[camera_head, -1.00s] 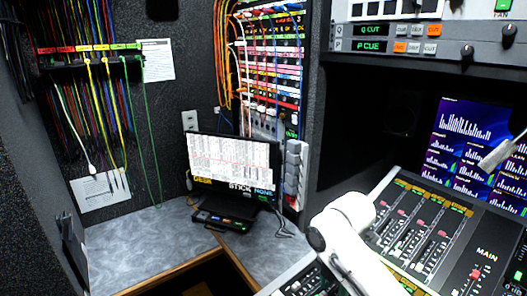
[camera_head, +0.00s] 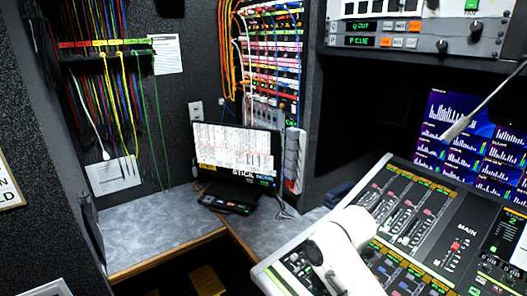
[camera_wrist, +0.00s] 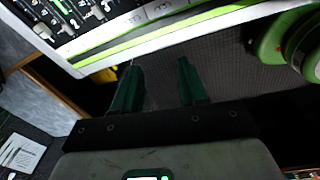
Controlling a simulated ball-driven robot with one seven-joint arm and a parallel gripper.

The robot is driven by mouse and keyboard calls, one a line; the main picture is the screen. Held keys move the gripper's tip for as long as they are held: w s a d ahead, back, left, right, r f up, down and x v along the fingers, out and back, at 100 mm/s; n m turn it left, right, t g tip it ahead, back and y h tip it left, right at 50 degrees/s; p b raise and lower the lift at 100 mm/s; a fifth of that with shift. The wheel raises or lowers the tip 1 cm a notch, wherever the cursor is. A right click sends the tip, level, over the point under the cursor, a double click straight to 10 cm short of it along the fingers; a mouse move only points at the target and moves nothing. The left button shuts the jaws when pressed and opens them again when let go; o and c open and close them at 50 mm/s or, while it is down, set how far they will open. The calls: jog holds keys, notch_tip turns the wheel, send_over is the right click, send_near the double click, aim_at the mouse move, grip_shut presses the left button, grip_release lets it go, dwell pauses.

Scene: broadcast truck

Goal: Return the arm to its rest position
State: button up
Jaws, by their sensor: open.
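My white arm (camera_head: 340,245) shows at the lower middle of the head view, in front of the mixing console (camera_head: 450,240). My gripper is outside the head view. In the wrist view my gripper (camera_wrist: 158,72) has two dark green fingers set apart, with nothing between them. The fingers point toward the console's edge (camera_wrist: 180,28), with grey carpeted floor seen past the gap. I cannot tell the exact clearance from the edge.
A gooseneck microphone (camera_head: 458,127) rises over the console. In the wrist view a green, round-edged object (camera_wrist: 268,45) sits at the upper right.

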jog(key=s+f+m+t+y, duration=0.1)
jog(key=s+f+m, duration=0.4)
jog(key=s+m, duration=0.25)
jog(key=s+f+m+y, duration=0.1)
jog(key=s+f+m, duration=0.45)
jog(key=s, duration=0.35)
jog(key=s+d+m+h, duration=0.1)
jog(key=s+d+m, duration=0.4)
jog(key=s, duration=0.4)
jog(key=s+d+f+m+h, duration=0.1)
jog(key=s+d+m+h, duration=0.1)
jog(key=s+d+m, duration=0.3)
jog(key=s+d, duration=0.3)
jog(key=s, duration=0.1)
jog(key=shift+d+f+m, duration=0.3)
jog(key=shift+w, duration=0.1)
dwell(0.6)
